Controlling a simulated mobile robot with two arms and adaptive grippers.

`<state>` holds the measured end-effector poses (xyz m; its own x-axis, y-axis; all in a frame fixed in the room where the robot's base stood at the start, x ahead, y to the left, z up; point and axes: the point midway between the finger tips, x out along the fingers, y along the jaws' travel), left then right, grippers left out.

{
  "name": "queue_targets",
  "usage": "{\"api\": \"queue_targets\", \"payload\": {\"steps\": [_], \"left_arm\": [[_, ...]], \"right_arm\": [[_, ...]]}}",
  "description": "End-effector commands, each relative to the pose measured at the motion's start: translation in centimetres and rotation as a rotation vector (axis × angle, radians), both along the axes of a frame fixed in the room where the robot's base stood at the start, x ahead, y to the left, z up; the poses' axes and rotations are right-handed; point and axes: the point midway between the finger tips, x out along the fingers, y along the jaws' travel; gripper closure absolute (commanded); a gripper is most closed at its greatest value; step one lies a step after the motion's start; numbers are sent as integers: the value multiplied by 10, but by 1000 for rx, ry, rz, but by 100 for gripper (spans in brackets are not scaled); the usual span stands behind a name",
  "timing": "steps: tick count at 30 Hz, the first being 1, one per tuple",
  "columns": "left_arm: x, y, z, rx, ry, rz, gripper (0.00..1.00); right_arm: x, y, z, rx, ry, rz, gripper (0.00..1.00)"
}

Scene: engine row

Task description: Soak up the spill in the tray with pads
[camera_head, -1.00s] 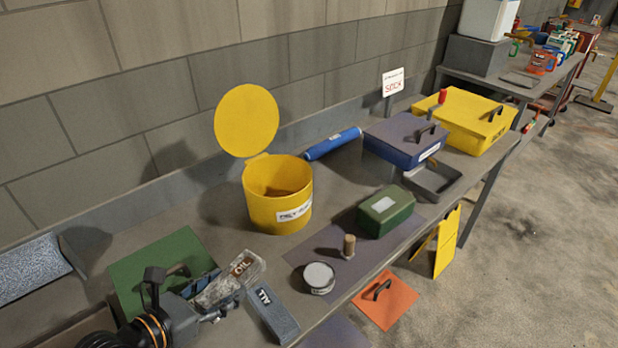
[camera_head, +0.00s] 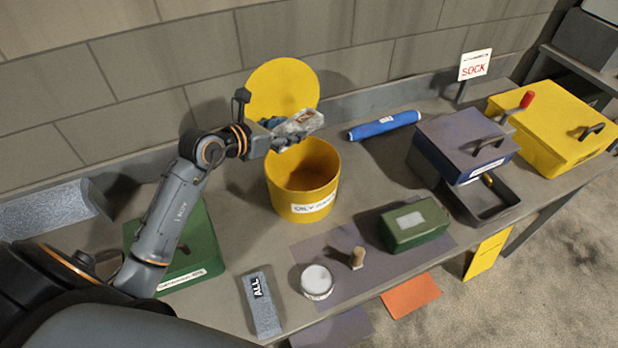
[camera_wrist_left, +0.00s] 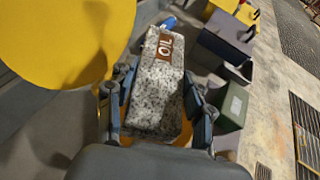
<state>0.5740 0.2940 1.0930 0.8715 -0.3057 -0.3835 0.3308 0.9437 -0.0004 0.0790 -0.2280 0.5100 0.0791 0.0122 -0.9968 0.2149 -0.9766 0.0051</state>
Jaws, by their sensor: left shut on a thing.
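My left gripper (camera_head: 278,127) is shut on a grey speckled pad with a brown OIL label (camera_head: 303,123). It holds the pad in the air, above the rear rim of the open yellow bin (camera_head: 285,205). In the left wrist view the OIL pad (camera_wrist_left: 157,95) sits between both fingers. A second grey pad marked ALL (camera_head: 258,310) lies on the bench in front. A dark shallow tray (camera_head: 497,210) stands below the blue-lidded box (camera_head: 464,140); I cannot make out any liquid in it. My right gripper is out of view.
The bin's round yellow lid (camera_head: 283,85) stands open behind it. A blue roll (camera_head: 384,125) lies near the wall. A green box (camera_head: 413,226), a cork (camera_head: 357,260) and a round tin (camera_head: 317,284) stand in front. A yellow case (camera_head: 548,130) is at right.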

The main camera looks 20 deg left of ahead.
Motion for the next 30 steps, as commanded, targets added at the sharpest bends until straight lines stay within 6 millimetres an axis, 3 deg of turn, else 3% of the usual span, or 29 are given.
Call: {"api": "queue_targets", "payload": {"steps": [9, 21, 22, 25, 30], "left_arm": [[0, 0, -43, 0, -1, 0, 75], [0, 0, -48, 0, -1, 0, 75], [0, 0, -48, 0, 0, 0, 42], [0, 0, -48, 1, -1, 0, 22], [0, 0, -48, 1, 0, 0, 22]], "right_arm": [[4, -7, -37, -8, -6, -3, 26], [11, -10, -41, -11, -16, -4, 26], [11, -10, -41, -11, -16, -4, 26], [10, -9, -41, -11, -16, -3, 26], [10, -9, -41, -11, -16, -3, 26]]}}
